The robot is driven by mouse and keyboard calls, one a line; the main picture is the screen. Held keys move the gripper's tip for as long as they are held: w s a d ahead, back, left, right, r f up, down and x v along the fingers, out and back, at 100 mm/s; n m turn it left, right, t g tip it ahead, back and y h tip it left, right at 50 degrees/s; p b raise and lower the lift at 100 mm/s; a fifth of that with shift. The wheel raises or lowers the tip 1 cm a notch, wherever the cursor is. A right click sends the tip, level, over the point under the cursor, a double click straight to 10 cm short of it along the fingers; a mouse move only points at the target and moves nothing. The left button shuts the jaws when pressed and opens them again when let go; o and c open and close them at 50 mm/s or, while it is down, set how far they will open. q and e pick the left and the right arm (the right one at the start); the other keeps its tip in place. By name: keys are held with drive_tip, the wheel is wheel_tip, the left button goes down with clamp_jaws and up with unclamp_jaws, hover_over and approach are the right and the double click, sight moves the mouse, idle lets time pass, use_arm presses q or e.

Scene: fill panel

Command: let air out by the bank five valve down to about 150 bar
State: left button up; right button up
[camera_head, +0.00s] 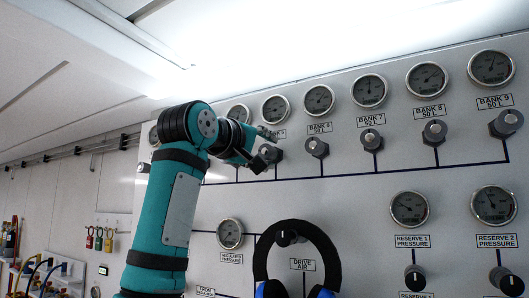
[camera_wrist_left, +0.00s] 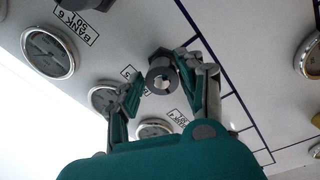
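The bank five valve is a dark knob (camera_head: 270,153) on the white panel, under its gauge (camera_head: 275,109). Its label is mostly hidden by my left gripper (camera_head: 265,143), which is at the knob's left and upper side. In the left wrist view the knob (camera_wrist_left: 161,76) lies between the two fingertips of my left gripper (camera_wrist_left: 161,68). The fingers are spread either side of it; a small gap shows at the left finger, and contact at the right finger is unclear. The bank five gauge (camera_wrist_left: 104,97) is partly behind a finger. Its needle is too small to read. My right gripper is not in view.
The bank six valve (camera_head: 316,148) is close on the right, with bank seven (camera_head: 372,140) and others beyond. A black arch with blue ends (camera_head: 325,250) hangs from a lower knob (camera_head: 287,237). Reserve gauges (camera_head: 409,208) are at lower right. Hoses hang at far left.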

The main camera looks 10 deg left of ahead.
use_arm(q)
drive_tip(key=shift+o, duration=1.1)
drive_tip(key=shift+f, duration=0.1)
drive_tip(key=shift+s+a, duration=0.1)
drive_tip(key=v, duration=1.1)
drive_tip(key=shift+s, duration=0.3)
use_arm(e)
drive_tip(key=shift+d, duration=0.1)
use_arm(q)
drive_tip(key=shift+a+f, duration=0.1)
idle(0.5)
